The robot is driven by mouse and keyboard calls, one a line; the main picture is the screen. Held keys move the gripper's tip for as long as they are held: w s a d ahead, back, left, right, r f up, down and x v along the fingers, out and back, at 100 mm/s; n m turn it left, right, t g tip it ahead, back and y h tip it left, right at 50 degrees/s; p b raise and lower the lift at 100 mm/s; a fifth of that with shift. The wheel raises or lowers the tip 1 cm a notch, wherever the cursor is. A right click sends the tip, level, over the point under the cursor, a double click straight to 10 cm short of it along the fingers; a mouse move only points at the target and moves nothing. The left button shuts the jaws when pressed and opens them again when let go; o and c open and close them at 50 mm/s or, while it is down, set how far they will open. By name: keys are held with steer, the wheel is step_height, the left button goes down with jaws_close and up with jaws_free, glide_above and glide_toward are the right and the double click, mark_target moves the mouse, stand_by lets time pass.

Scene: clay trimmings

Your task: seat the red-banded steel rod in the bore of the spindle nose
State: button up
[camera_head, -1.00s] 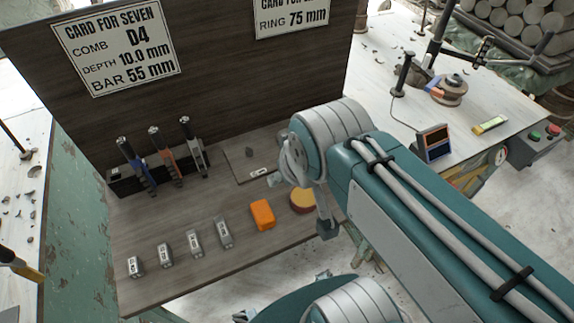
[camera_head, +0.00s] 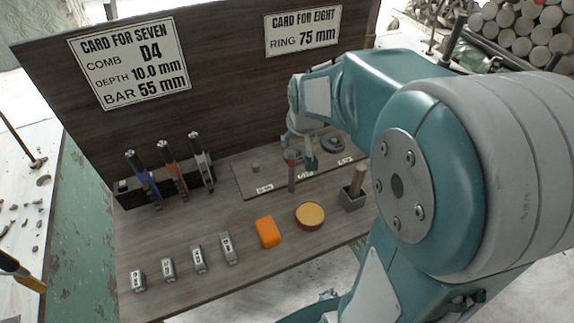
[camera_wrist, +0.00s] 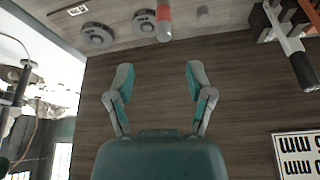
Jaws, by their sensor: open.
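The red-banded steel rod (camera_head: 291,176) stands upright on the wooden bench, its red band near the top. It also shows at the top edge of the wrist view (camera_wrist: 164,22), where its lower end is cut off. My gripper (camera_head: 302,160) is close beside the rod's top in the head view. In the wrist view my gripper (camera_wrist: 158,66) is open, its fingers spread and empty, with the rod beyond the fingertips and not between them. I cannot make out the spindle nose or its bore in the views now; my arm covers the right side of the head view.
A labelled board (camera_head: 245,184) with grey discs (camera_head: 333,144) lies behind the rod. A cup holding a brown-handled tool (camera_head: 354,196), a round tin (camera_head: 310,216), an orange block (camera_head: 268,232) and several grey blocks (camera_head: 228,248) stand in front. Rack tools (camera_head: 172,165) stand left; the backboard (camera_head: 225,70) rises behind.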

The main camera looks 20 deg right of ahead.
mark_target(292, 154)
steer(key=x, duration=1)
steer(key=shift+s+a+f, duration=0.15)
steer(key=shift+a+f, duration=0.05)
steer(key=shift+a, duration=0.1)
jaws_close()
